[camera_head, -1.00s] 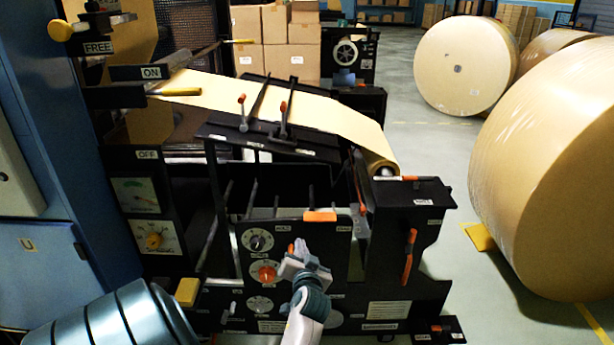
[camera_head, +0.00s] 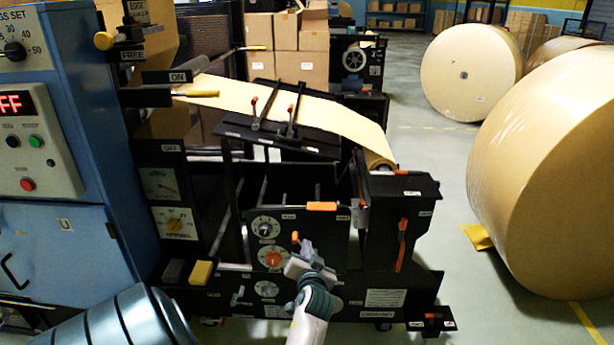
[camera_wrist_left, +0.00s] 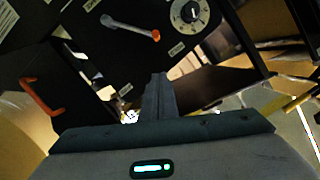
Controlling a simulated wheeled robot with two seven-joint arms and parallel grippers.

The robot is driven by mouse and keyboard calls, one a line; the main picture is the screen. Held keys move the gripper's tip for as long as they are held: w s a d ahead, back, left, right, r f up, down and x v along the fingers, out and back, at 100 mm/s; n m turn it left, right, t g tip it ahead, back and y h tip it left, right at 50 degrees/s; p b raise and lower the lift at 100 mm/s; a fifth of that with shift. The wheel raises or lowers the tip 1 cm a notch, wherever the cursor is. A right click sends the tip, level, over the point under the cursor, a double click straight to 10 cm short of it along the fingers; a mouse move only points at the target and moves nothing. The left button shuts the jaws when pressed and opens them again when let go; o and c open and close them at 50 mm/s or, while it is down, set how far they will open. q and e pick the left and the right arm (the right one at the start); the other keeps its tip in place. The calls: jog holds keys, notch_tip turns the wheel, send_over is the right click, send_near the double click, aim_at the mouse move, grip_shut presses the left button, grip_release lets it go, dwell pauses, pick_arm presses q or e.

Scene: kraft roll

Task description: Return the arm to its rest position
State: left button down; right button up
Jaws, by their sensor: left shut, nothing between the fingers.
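My left gripper (camera_head: 302,249) is in front of the dark machine's (camera_head: 384,276) front panel, low in the head view, beside the orange-red knob. Its fingers are shut with nothing between them, and they also show together in the left wrist view (camera_wrist_left: 155,95). The left forearm comes up from the bottom edge. I cannot tell from the head view whether the fingertips touch the panel. My right gripper is not in view.
Dials sit on the panel, including the orange-red knob (camera_head: 273,259). A blue control cabinet (camera_head: 75,190) stands left. A large paper roll (camera_head: 550,170) stands right.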

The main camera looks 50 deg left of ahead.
pick_arm(q)
jog(key=shift+d+f, duration=0.1)
dwell(0.7)
jog(key=d+f+m+t+h, duration=0.1)
jog(key=d+f+m+h, duration=0.25)
jog(key=d+f, duration=0.85)
jog(key=d+f+m+h, duration=0.2)
jog(key=d+f+h, duration=0.3)
jog(key=d+f, duration=0.65)
jog(key=s+d+f+g+h, duration=0.1)
jog(key=s+d+f, duration=0.4)
jog(key=s+f, duration=0.2)
jog(key=s+d+f+m+g+h, duration=0.1)
jog(key=s+d+f+g+h, duration=0.1)
jog(key=s+d+f, duration=0.3)
jog(key=s+d+f+g+h, duration=0.1)
jog(key=s+d+f, duration=0.4)
jog(key=s+f, duration=0.5)
jog(key=s+h, duration=0.1)
jog(key=s, duration=0.2)
jog(key=shift+s+d+f+m+g, duration=0.15)
jog(key=shift+s+d+m+g, duration=0.15)
jog(key=shift+s+d+m, duration=0.1)
jog(key=shift+h, duration=0.25)
